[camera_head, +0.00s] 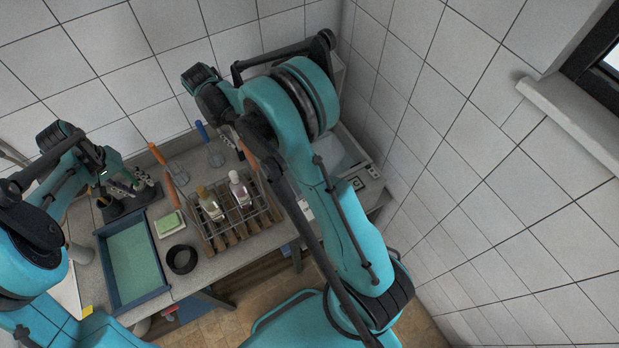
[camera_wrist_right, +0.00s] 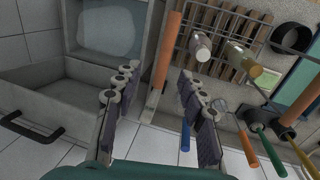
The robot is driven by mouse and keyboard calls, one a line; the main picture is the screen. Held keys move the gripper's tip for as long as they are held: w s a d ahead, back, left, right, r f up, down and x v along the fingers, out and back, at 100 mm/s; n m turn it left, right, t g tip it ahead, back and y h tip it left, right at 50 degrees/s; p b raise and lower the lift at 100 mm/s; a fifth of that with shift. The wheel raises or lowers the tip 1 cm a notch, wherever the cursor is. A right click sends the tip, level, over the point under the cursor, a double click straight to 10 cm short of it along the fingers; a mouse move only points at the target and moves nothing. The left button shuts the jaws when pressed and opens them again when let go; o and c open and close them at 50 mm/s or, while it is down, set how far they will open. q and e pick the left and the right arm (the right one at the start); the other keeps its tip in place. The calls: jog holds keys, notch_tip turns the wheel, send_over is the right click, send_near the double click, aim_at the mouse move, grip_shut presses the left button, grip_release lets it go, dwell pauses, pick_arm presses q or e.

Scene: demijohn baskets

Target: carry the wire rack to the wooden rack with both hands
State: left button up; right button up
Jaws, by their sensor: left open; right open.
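The wire rack (camera_head: 243,222) stands on the counter and holds two bottles, one yellowish (camera_head: 210,205) and one pale (camera_head: 239,190). Brown wooden slats (camera_head: 219,241) show through and below its wires; I cannot tell whether they are the separate wooden rack. An orange handle (camera_head: 175,188) stands at the left side and another (camera_head: 249,156) at the right. My left gripper (camera_head: 102,172) is open, left of the rack and apart from it. My right gripper (camera_wrist_right: 158,78) is open; the right orange handle (camera_wrist_right: 167,52) shows between its fingers, contact unclear.
A blue tray with a green bottom (camera_head: 135,258), a black ring (camera_head: 182,259) and a green sponge (camera_head: 170,222) lie left of the rack. A dark tool holder (camera_head: 130,200) stands near my left gripper. Blue-handled (camera_head: 203,131) and orange-handled tools (camera_head: 157,154) are behind. A grey basin (camera_wrist_right: 50,95) is right.

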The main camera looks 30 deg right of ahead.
jog(key=shift+s+d+r, duration=0.1)
jog(key=shift+d+r, duration=1.3)
jog(key=shift+d, duration=0.2)
pick_arm(q)
jog(key=s+a+f+t+y+b, duration=0.1)
jog(key=s+f+t+b, duration=0.2)
jog(key=s+f+b, duration=0.9)
jog(key=s+a+f+t+y+b, duration=0.1)
jog(key=s+f+t+b, duration=0.3)
jog(key=s+f+b, duration=0.8)
notch_tip(320, 180, down, 6)
jog(key=b, duration=1.8)
jog(key=shift+s+n, duration=0.3)
jog(key=shift+n, duration=0.1)
pick_arm(e)
jog(key=s+f+t+y, duration=0.1)
jog(key=s+f+t, duration=0.2)
jog(key=s+f, duration=0.9)
jog(key=s+a+f+t+y, duration=0.1)
jog(key=s+f+t, duration=0.3)
jog(key=s+f, duration=0.8)
notch_tip(320, 180, down, 7)
jog(key=shift+s+a+f+n, duration=0.1)
jog(key=shift+s+a+n, duration=0.2)
jog(key=shift+n, duration=0.1)
pick_arm(q)
jog(key=shift+r, duration=0.1)
jog(key=shift+c, duration=0.4)
pick_arm(e)
jog(key=shift+d, duration=0.1)
